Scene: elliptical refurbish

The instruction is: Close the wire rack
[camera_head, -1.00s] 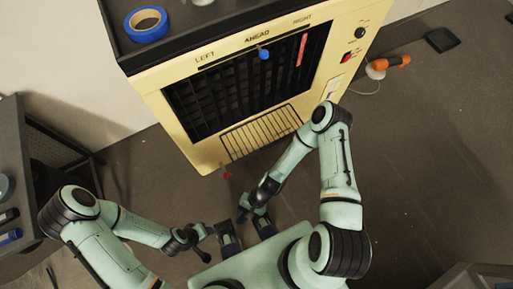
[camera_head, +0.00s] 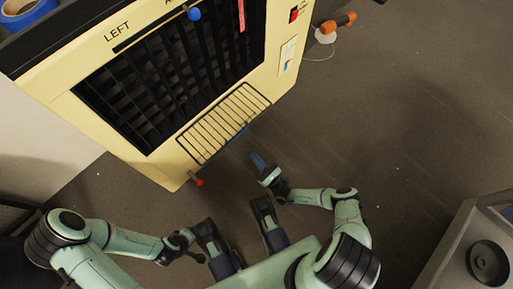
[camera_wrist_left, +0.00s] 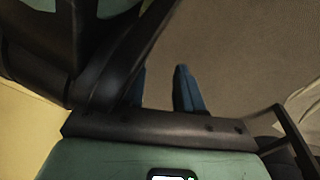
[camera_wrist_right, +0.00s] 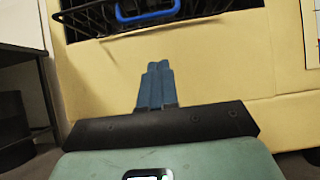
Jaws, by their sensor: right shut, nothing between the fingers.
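The wire rack (camera_head: 222,121) is a black wire grid at the bottom of the cream cabinet's dark opening, projecting outward. Its blue handle (camera_head: 238,132) is at the outer edge; in the right wrist view the handle (camera_wrist_right: 147,16) shows above the fingers, with part of the rack behind. My right gripper (camera_head: 258,160) is shut and empty, below and to the right of the handle in the head view, apart from it. Its blue fingertips (camera_wrist_right: 155,68) point toward the cabinet front. My left gripper (camera_wrist_left: 160,70) is open, fingers apart and empty, over the floor near my base.
An orange-handled tool (camera_head: 337,22) with a cord lies on the floor to the right. A grey cart (camera_head: 470,215) stands at lower right. Floor between is clear.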

